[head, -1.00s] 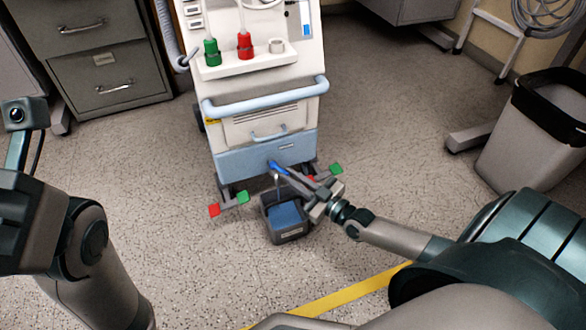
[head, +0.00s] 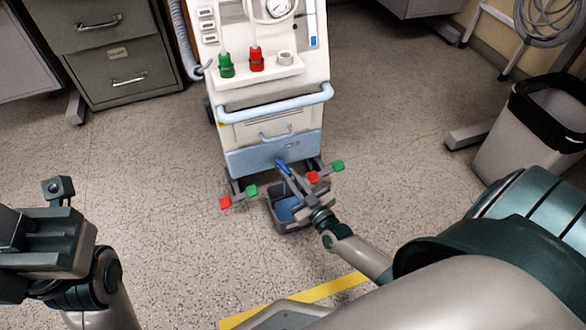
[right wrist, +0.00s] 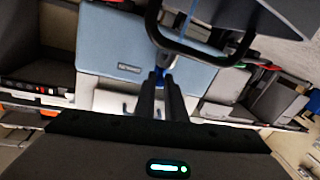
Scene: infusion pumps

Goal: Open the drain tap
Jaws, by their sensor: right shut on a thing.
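The blue drain tap (head: 281,165) is low on the front of the white pump machine (head: 275,110), at its light blue lower panel (head: 250,158). My right gripper (head: 287,174) reaches up to it from the lower right and is shut on its blue handle. In the right wrist view, the two dark fingers (right wrist: 161,85) are close together, with a bit of the blue tap (right wrist: 163,66) at their tips; they hide most of it. My left gripper (head: 45,245) is at the lower left, far from the tap; its fingers do not show.
A grey bin (head: 292,222) with blue inside stands on the floor under the tap, partly behind my right gripper. Red (head: 225,202) and green (head: 337,165) foot pieces stick out beside it. A waste bin (head: 530,130) is at right. The floor at left is clear.

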